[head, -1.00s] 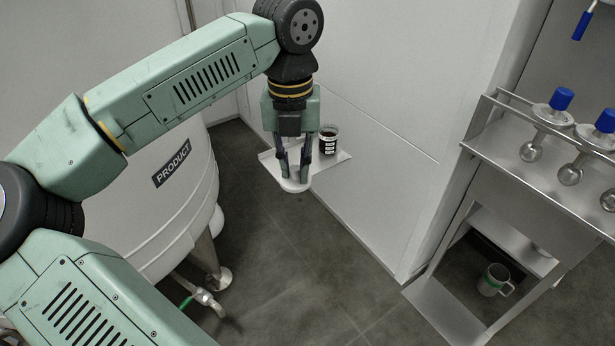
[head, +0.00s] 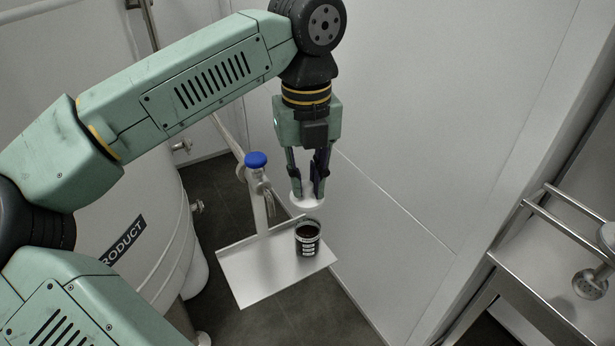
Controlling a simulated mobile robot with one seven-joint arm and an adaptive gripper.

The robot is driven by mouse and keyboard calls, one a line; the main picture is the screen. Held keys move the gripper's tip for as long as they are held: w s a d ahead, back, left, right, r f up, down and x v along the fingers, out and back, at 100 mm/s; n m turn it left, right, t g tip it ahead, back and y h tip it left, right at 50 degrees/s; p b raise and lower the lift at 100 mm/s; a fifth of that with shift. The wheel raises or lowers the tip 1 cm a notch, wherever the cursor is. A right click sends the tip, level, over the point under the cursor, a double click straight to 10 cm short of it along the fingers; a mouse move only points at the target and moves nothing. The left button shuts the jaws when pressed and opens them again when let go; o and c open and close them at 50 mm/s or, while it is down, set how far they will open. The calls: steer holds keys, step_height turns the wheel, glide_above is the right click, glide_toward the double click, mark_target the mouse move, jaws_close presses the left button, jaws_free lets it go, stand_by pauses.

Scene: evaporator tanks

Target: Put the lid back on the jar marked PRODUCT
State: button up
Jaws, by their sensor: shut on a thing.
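My gripper (head: 308,188) points down in the head view and is shut on a white round lid (head: 308,203). It holds the lid level in the air, just above and slightly behind the jar in the picture. The jar (head: 307,238) is open, with dark contents and a black label with white marks. The lettering on it is too small to read. It stands upright on a grey metal shelf (head: 240,281), near its right side. The lid and jar look apart.
A post with a blue-capped valve (head: 257,160) stands at the shelf's back edge, left of my gripper. A large white tank (head: 150,265) marked PRODUCT is at left. A white wall (head: 420,150) is close behind and right. A metal rack (head: 530,270) stands at far right.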

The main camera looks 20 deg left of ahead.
mark_target(307, 206)
steer(key=shift+w+f, duration=0.15)
steer(key=shift+w, duration=0.05)
steer(key=shift+s+f+b, duration=0.15)
steer(key=shift+f+b, duration=0.25)
steer(key=shift+f, duration=0.05)
steer(key=shift+f+b, duration=1.85)
steer(key=shift+f, duration=0.75)
steer(key=shift+f+b, duration=0.15)
steer(key=shift+b, duration=0.55)
stand_by(0.5)
steer(key=o, duration=0.9)
steer(key=shift+c, duration=0.2)
